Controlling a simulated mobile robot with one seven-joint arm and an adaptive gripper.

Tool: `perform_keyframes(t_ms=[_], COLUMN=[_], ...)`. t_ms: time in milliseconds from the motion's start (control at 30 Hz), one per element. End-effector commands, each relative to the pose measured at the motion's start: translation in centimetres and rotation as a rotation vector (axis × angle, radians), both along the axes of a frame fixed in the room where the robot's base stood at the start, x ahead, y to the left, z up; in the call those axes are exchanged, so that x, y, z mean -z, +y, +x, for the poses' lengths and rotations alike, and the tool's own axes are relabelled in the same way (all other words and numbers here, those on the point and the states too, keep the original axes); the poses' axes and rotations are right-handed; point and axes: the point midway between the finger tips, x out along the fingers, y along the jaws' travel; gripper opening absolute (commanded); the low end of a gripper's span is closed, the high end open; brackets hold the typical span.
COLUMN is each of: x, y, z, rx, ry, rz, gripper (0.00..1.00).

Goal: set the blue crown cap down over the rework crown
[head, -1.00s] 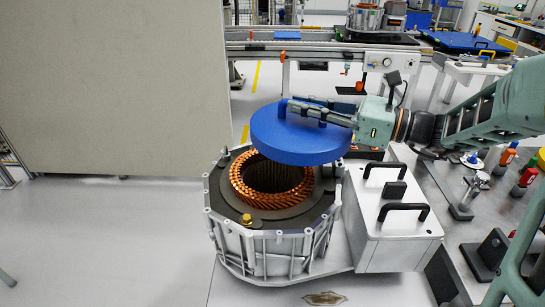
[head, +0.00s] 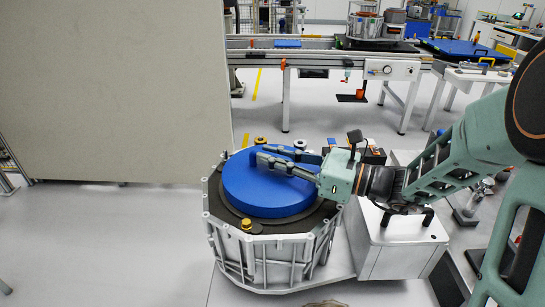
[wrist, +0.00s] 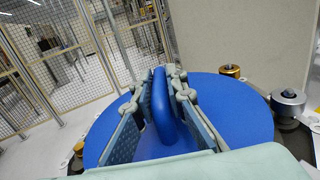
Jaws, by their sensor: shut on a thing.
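The blue crown cap (head: 268,190) is a flat round disc lying level over the middle of the stator housing (head: 265,255). It covers the copper rework crown, which is hidden beneath it. Whether the cap rests fully or hovers slightly cannot be told. My gripper (head: 275,161) reaches in from the right and is shut on the cap's raised handle. In the wrist view the blue handle (wrist: 162,105) stands between the two finger pads, with the blue disc (wrist: 235,108) spread around it.
Brass and steel bolts, such as the brass one (head: 246,223) and the steel one (wrist: 288,100), stand on the housing rim around the cap. A white box (head: 400,245) adjoins the housing on the right. A beige panel (head: 115,90) stands behind on the left.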

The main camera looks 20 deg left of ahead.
Motion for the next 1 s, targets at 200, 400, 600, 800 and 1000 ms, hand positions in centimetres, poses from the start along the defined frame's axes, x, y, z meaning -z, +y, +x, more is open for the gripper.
perform_keyframes(t_ms=[200, 400, 600, 800, 1000], x=[0.1, 0.1, 0.0, -0.1, -0.1], y=[0.0, 0.0, 0.0, -2.2, -6.6], z=[0.0, 0.0, 0.0, -0.2, -0.9], rx=[0.000, 0.000, 0.000, 0.006, 0.006], ry=[0.000, 0.000, 0.000, 0.000, 0.001], rz=[0.000, 0.000, 0.000, -0.001, 0.000], gripper=[0.18, 0.30, 0.30, 0.30, 0.30])
